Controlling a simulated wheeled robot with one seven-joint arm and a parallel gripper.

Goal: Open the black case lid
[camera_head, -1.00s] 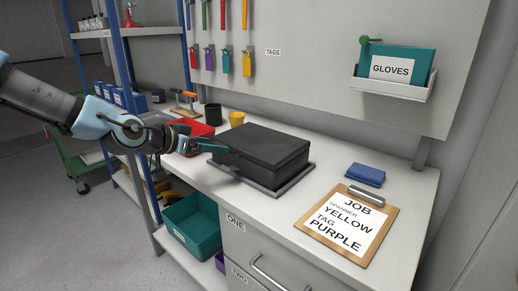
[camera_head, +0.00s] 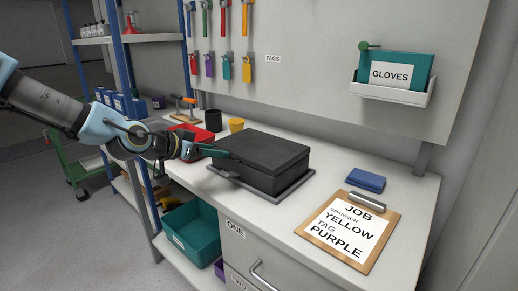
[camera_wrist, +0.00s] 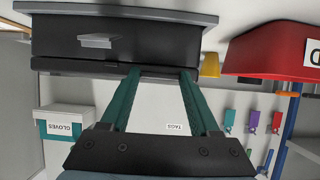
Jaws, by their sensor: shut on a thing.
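The black case (camera_head: 265,172) stands on the workbench with its lid (camera_head: 262,148) lying flat and closed. It also fills the top of the upside-down wrist view (camera_wrist: 200,38), where a grey latch or handle (camera_wrist: 97,41) shows on its front. My gripper (camera_head: 222,153) reaches the case's left side at lid height. In the wrist view its two green fingers (camera_wrist: 160,73) are spaced apart with their tips against the lid edge, shut on the lid. The exact contact at the fingertips is hidden.
A grey tray (camera_head: 229,182) lies under the case. A red bin (camera_head: 193,133), a black cup (camera_head: 213,120) and a yellow cup (camera_head: 236,125) stand behind my gripper. A blue block (camera_head: 366,180) and a clipboard (camera_head: 349,233) lie to the right. A glove holder (camera_head: 390,95) hangs above.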

